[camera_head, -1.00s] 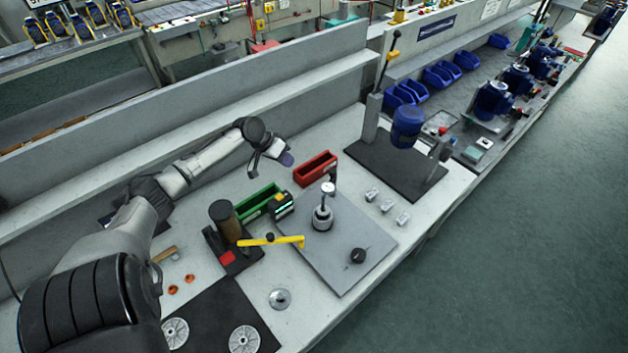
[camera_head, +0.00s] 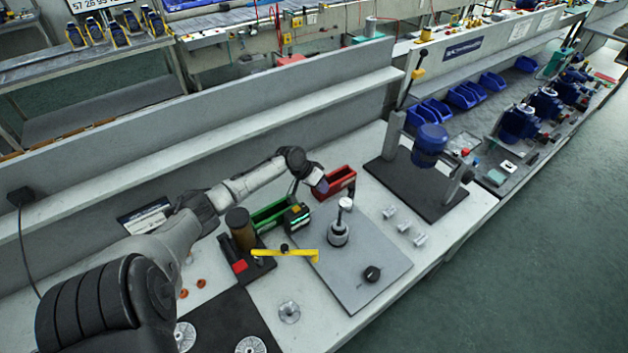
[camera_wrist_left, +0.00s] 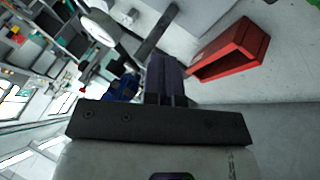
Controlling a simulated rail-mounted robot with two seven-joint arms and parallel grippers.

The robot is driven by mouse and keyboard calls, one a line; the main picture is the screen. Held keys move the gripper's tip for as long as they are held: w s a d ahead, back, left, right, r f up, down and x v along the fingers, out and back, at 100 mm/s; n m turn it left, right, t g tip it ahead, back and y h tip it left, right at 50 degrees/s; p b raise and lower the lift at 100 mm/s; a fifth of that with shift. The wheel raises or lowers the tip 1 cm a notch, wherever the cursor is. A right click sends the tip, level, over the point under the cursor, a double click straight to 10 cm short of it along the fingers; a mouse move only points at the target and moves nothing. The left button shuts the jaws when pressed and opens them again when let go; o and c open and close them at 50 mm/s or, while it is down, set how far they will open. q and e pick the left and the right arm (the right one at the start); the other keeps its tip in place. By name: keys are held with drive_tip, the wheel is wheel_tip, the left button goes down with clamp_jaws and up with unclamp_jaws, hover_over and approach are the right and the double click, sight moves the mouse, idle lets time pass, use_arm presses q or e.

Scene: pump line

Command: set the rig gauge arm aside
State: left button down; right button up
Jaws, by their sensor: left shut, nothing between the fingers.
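The yellow gauge arm (camera_head: 285,253) reaches out over the grey plate from a dark rig (camera_head: 232,258) with a brown cylinder (camera_head: 240,229). My left gripper (camera_head: 322,186) is shut and empty, above the bench beside the red bin (camera_head: 338,181), well behind the yellow arm. In the left wrist view, the closed dark fingers (camera_wrist_left: 166,72) show with the red bin (camera_wrist_left: 230,50) to their right. The yellow arm cannot be made out clearly in the wrist view. My right gripper is in no view.
A green bin (camera_head: 270,216) stands between the rig and the red bin. A grey plate (camera_head: 355,265) carries an upright spindle (camera_head: 339,234) and a black knob (camera_head: 372,274). A metal disc (camera_head: 289,311) lies in front. A blue motor (camera_head: 430,143) stands to the right.

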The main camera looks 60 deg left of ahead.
use_arm(q)
drive_tip(key=shift+w+d+f+p, duration=0.2)
drive_tip(key=shift+w+d, duration=0.2)
drive_tip(key=shift+d, duration=0.25)
drive_tip(key=shift+w+d+f+p, duration=0.15)
drive_tip(key=shift+w+d, duration=0.25)
drive_tip(key=shift+d, duration=0.3)
drive_tip(key=shift+w+d+f+p, duration=0.2)
drive_tip(key=shift+w+d, duration=0.2)
drive_tip(key=shift+d, duration=0.25)
